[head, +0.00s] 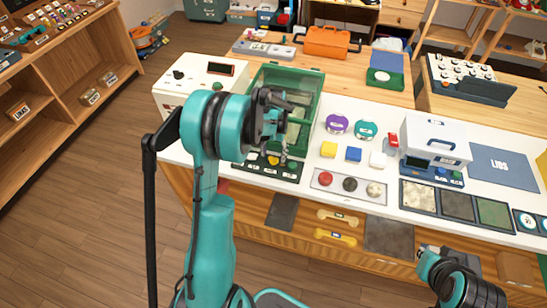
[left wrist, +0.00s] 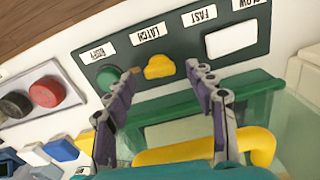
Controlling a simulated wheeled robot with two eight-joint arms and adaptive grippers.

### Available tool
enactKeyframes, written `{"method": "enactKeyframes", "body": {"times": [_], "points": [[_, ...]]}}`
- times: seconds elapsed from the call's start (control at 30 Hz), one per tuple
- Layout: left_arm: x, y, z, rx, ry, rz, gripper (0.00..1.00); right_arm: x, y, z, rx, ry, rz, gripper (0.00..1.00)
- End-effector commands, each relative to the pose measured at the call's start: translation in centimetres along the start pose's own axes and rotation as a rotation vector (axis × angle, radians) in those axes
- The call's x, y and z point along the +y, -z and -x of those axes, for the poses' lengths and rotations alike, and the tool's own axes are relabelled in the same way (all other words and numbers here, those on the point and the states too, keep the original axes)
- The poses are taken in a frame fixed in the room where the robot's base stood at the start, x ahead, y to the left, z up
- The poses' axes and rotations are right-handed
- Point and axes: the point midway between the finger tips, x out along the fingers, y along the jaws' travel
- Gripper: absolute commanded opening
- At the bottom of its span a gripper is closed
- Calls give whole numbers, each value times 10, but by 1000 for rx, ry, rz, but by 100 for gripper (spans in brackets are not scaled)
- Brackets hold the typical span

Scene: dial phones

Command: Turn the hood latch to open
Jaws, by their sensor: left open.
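The hood latch (left wrist: 158,66) is a yellow knob on a dark green panel (left wrist: 178,50), under a label reading LATCH. It also shows as a small yellow spot in the head view (head: 273,160). The green see-through hood (head: 312,82) stands behind the panel, and its yellow handle bar (left wrist: 200,150) shows in the left wrist view. My left gripper (head: 274,146) is open above the panel. In the left wrist view its two fingertips (left wrist: 163,72) lie on either side of the knob, with gaps visible. I cannot tell its height above the knob. My right arm's end (head: 445,275) is at the lower right, its fingers unclear.
A green button (left wrist: 109,77) and a white button (left wrist: 231,42) flank the latch. Red and black round knobs (head: 326,179) sit on a plate to the right. Coloured blocks (head: 353,154) and a white machine (head: 436,138) stand farther right. A cream box (head: 172,92) stands left.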

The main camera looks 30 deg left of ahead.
Motion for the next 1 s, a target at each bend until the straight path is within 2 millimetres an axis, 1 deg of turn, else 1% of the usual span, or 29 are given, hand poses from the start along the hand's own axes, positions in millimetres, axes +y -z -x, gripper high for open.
{"method": "enactKeyframes", "body": {"times": [0.03,0.13,0.43,0.47,0.5,0.57,0.6,0.63,0.77,1.0], "points": [[0,0,-6,0,0,0,55,0,-1,-2,0,0,0,0],[0,0,-12,0,0,0,55,0,-2,-3,0,0,0,0],[0,0,-14,0,0,0,55,0,-2,-3,0,0,0,0],[0,0,-14,0,0,0,50,0,-2,-3,0,0,0,0],[0,0,-14,0,0,0,39,0,-2,-3,0,0,0,0],[0,0,-14,0,0,0,24,0,-2,-3,0,0,0,0],[0,0,-14,0,0,0,13,0,-2,-3,0,0,0,0],[0,0,-14,0,0,0,5,0,-2,-3,0,0,0,0],[0,0,-14,0,0,4,5,0,-2,-3,0,0,0,0],[0,0,-14,0,0,128,5,0,-4,-5,0,0,0,0]]}}
